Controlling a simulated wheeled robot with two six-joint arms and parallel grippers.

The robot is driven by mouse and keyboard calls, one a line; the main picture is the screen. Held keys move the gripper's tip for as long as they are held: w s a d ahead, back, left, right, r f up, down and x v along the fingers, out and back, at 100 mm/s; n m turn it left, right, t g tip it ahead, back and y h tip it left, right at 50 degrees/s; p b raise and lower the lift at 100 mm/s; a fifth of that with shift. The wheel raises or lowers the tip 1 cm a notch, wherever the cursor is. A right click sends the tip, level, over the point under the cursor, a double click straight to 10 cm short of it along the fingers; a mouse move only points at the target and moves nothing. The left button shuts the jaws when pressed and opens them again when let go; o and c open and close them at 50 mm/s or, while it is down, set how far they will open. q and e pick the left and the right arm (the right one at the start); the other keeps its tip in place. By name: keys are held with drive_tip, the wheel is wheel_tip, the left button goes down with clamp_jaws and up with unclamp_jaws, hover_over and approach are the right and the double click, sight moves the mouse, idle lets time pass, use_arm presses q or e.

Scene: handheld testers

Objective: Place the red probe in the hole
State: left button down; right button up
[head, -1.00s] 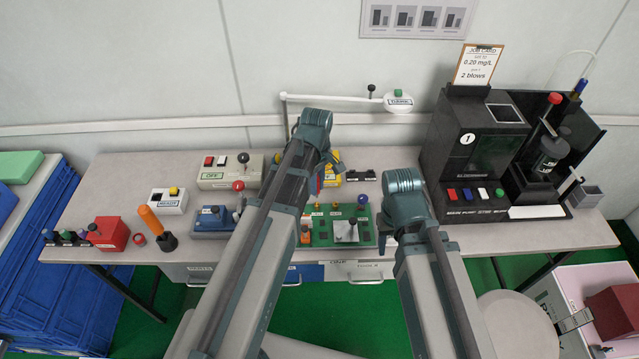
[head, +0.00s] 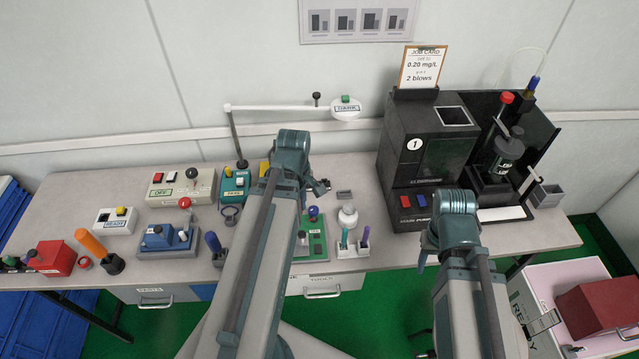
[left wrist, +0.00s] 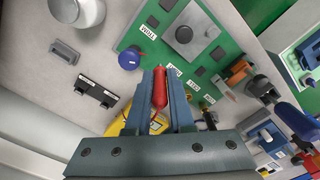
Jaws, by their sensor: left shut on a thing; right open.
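The red probe (left wrist: 160,90) is in the left wrist view, gripped between the two blue-grey fingers of my left gripper (left wrist: 160,76). Its pointed tip shows just past the fingertips. Behind it lies the green board (left wrist: 150,28), with a metal plate, small labels and a blue knob. The board shows partly in the head view (head: 318,243), behind my left arm. I cannot pick out the hole. In the head view my left gripper is mostly hidden behind its arm. My right gripper (head: 422,259) is open and low near the table's front edge.
The black machine (head: 405,160) stands at the back right. A white round-topped pot (head: 348,216) and a small white holder with pens (head: 352,248) stand right of the board. Blue device (head: 168,238), orange-handled tool (head: 92,243) and red box (head: 52,257) crowd the left.

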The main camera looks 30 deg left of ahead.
use_arm(q)
drive_tip(key=w+a, duration=0.2)
drive_tip(key=w, duration=0.2)
drive_tip(key=w+a+f+b, duration=0.1)
drive_tip(key=w+a, duration=0.1)
drive_tip(key=w, duration=0.3)
drive_tip(key=w+a, duration=0.2)
drive_tip(key=w, duration=0.3)
drive_tip(key=shift+w+f, duration=0.2)
drive_tip(key=shift+f, duration=0.05)
drive_tip(key=f+b, duration=0.1)
drive_tip(key=b, duration=0.1)
drive_tip(key=f+b, duration=0.2)
drive_tip(key=shift+w+f, duration=0.2)
drive_tip(key=shift+f, duration=0.05)
drive_tip(key=shift+f, duration=0.2)
drive_tip(key=c, duration=0.8)
unclamp_jaws()
drive_tip(key=shift+r, duration=0.15)
wheel_tip(320, 180, up, 12)
drive_tip(key=p, duration=1.2)
